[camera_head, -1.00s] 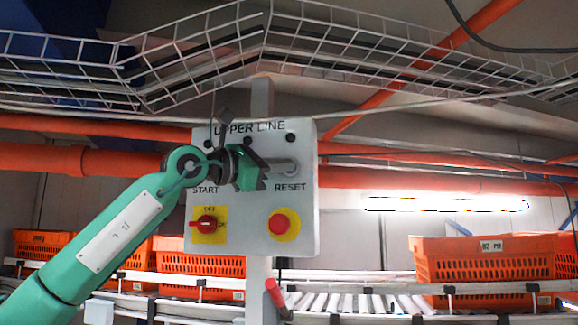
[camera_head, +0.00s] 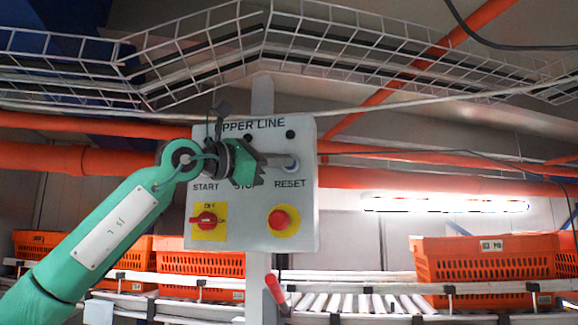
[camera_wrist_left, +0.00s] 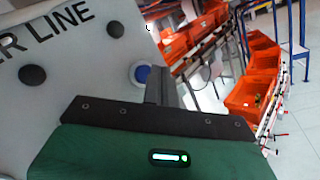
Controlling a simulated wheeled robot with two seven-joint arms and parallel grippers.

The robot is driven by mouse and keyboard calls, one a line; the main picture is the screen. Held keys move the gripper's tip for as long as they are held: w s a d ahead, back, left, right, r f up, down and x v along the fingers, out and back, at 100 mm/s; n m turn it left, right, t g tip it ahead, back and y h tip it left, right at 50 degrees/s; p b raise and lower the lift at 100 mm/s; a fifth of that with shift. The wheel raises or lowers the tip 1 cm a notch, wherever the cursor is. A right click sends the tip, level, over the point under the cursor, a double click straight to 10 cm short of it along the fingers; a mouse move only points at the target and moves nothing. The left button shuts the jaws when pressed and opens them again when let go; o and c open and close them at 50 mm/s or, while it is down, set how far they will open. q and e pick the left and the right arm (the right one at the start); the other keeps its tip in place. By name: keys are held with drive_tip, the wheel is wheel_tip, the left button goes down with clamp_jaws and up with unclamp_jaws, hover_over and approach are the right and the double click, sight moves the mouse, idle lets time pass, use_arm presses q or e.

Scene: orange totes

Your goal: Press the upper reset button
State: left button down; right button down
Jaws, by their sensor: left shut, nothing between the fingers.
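The white control panel (camera_head: 255,215) is labelled UPPER LINE, with START, a partly hidden STOP, and RESET below. The reset button (camera_head: 292,164), above the RESET label, shows a pale ring with some blue. In the left wrist view it is a blue button (camera_wrist_left: 142,74) in a silver ring. My left gripper (camera_head: 279,161) is shut and empty, its fingertips beside the button's left side in the head view. In the wrist view the shut fingers (camera_wrist_left: 161,84) stand just right of the button. I cannot tell whether they touch it. My right gripper is not in view.
A red emergency knob (camera_head: 281,219) and a red rotary switch (camera_head: 207,219) sit low on the panel. A wire cable tray (camera_head: 330,40) runs above. Orange totes (camera_head: 480,262) stand on roller conveyors behind.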

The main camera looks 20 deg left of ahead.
use_arm(q)
drive_tip(key=s+b, duration=0.3)
drive_tip(key=s, duration=0.2)
drive_tip(key=shift+d, duration=0.15)
idle(1.0)
